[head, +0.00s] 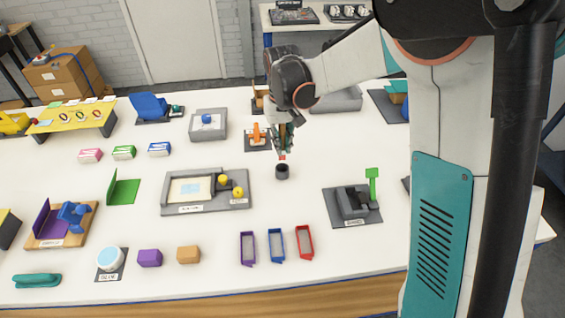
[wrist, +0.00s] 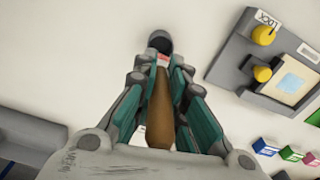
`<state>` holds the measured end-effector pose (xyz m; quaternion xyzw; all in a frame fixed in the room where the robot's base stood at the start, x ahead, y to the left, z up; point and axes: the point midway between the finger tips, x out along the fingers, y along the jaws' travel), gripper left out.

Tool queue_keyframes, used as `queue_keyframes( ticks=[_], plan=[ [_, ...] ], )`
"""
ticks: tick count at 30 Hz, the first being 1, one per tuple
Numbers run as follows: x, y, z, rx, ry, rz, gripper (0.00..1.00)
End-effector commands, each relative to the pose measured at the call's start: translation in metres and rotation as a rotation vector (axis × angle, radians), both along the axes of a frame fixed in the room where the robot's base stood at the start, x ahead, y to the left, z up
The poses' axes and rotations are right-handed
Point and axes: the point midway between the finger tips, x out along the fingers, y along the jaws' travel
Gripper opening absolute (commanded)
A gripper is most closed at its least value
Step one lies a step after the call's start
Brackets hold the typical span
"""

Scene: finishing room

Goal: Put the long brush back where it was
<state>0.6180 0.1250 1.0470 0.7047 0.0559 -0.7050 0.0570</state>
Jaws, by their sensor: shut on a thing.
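My gripper (head: 284,146) points down over the middle of the white table, shut on the long brush. In the wrist view, the brush's brown wooden handle (wrist: 160,112) runs between the teal fingers of my gripper (wrist: 161,78), with a pale and red part at its far end. A small dark round cup (head: 282,172) stands on the table just below the brush's red end; it also shows in the wrist view (wrist: 159,41). The red end appears just above the cup's rim; I cannot tell whether it touches.
A grey tray station with two yellow knobs (head: 205,205) lies left of the cup. An orange item on a dark base (head: 256,138) stands close to the gripper's left. A grey device with a green flag (head: 352,202) is at the right. Purple, blue (head: 276,245) and red bins stand in front.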

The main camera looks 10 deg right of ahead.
Motion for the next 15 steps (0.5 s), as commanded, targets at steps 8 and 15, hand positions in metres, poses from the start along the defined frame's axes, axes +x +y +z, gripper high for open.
queue_keyframes(
  ticks=[8, 15],
  plan=[
    [0.000, 0.000, -0.029, 0.000, 0.000, 0.000, 0.00],
    [0.000, 0.000, -0.057, 0.000, 0.000, 0.000, 0.00]
  ],
)
